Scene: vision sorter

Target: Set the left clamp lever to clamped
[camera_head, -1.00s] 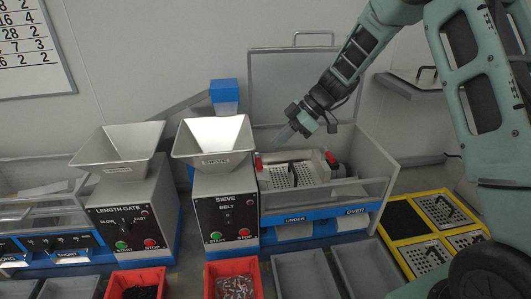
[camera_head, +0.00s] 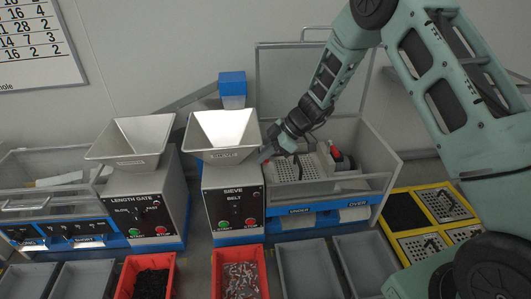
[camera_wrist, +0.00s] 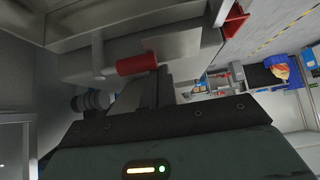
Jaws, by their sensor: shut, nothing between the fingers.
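The sieve's perforated deck (camera_head: 294,171) sits in its open housing, right of the sieve control box. The right clamp lever's red handle (camera_head: 336,153) shows beside the deck. The left clamp lever is not visible in the head view; my gripper (camera_head: 266,155) covers the place by the deck's left edge. In the wrist view, a red cylindrical handle (camera_wrist: 137,64) on a grey metal arm lies just in front of my gripper (camera_wrist: 158,78), by the fingertips. I cannot tell whether they touch. My gripper is shut and empty.
The sieve hopper (camera_head: 222,135) stands close on the left of my gripper. A clear housing wall (camera_head: 325,185) runs along the front of the deck. Grey bins (camera_head: 307,270) and a red bin (camera_head: 240,275) with small parts stand below. A yellow-framed tray (camera_head: 432,220) lies at right.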

